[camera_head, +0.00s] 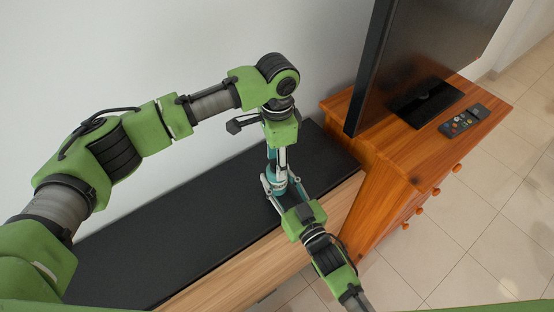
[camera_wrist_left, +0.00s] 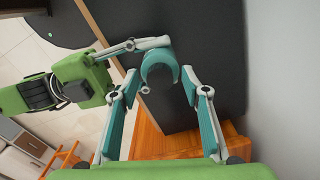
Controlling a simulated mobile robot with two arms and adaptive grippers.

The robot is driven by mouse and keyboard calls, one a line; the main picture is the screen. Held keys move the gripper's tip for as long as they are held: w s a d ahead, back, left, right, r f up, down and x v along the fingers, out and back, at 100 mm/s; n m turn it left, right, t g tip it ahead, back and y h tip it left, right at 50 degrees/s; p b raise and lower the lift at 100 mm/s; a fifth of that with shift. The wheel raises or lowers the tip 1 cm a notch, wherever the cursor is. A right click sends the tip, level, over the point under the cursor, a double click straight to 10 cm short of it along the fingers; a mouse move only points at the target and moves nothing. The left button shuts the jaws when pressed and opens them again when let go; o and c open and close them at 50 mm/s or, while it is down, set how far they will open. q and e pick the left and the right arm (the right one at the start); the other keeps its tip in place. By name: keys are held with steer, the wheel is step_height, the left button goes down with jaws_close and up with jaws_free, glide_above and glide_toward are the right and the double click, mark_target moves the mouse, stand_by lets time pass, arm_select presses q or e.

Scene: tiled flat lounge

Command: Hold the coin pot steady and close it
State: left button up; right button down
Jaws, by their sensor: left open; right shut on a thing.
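The coin pot (camera_head: 279,180) is a small teal round pot on the black top of a low cabinet. My right gripper (camera_head: 280,191) comes from the front and is shut on the pot. My left gripper (camera_head: 279,168) points down just above the pot. Its fingers are open, one on each side of the pot in the left wrist view (camera_wrist_left: 161,84). My grippers hide much of the pot.
The black cabinet top (camera_head: 160,225) is clear to the left, with a pale wall behind. A wooden drawer unit (camera_head: 390,150) stands close on the right, bearing a television (camera_head: 420,50) and a remote control (camera_head: 464,120). Tiled floor lies in front.

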arm_select(q)
step_height(320, 180, up, 12)
stand_by(0.4)
arm_select(e)
steer(key=c, duration=1.2)
jaws_free()
steer(key=shift+c, duration=0.2)
steer(key=v, duration=1.2)
arm_select(q)
steer(key=shift+f, duration=0.1)
